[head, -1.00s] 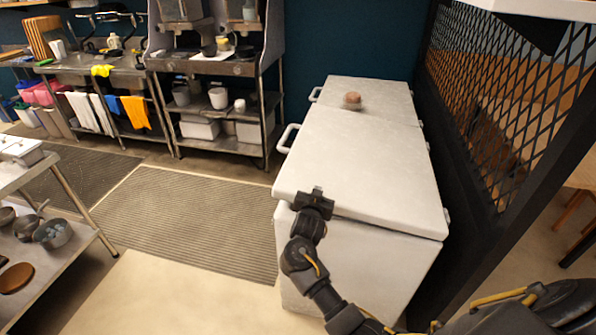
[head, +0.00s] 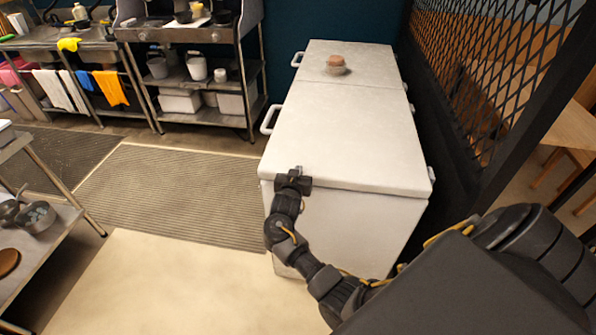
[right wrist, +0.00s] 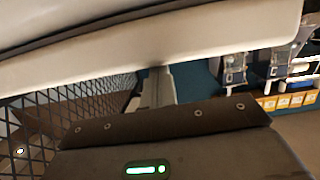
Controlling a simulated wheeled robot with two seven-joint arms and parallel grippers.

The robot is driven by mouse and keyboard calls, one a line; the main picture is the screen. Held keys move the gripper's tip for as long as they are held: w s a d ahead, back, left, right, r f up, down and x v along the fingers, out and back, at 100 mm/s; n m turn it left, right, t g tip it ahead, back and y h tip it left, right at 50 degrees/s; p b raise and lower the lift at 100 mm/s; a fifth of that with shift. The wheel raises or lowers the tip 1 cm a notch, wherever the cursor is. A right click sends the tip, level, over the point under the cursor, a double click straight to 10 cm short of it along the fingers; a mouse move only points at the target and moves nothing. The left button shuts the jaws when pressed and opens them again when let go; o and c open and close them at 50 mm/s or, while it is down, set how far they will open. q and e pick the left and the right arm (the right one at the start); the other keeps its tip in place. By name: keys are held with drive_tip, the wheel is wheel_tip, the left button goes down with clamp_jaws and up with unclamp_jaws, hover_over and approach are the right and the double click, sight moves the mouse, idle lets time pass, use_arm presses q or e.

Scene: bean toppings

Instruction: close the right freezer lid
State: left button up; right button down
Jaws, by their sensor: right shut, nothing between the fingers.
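The white chest freezer (head: 350,222) stands right of centre in the head view, with two lids end to end. Its near lid, the right one (head: 345,135), lies flat or nearly flat; I cannot tell whether a thin gap is left under its near edge. My right gripper (head: 294,178) is shut and empty at the near left corner of this lid, seemingly touching its edge. In the right wrist view a pale lid edge (right wrist: 210,62) with a dark strip crosses the top. My left gripper is not in view.
A small bowl with a brown top (head: 337,66) sits on the far lid (head: 350,60). A black mesh partition (head: 475,100) runs close along the freezer's right. A metal shelf unit (head: 200,80) stands back left. The floor (head: 160,275) left of the freezer is clear.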

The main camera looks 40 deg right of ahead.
drive_tip(key=v, duration=0.7)
drive_tip(key=shift+s+a+b, duration=0.15)
drive_tip(key=shift+s+b, duration=0.05)
drive_tip(key=shift+b, duration=0.15)
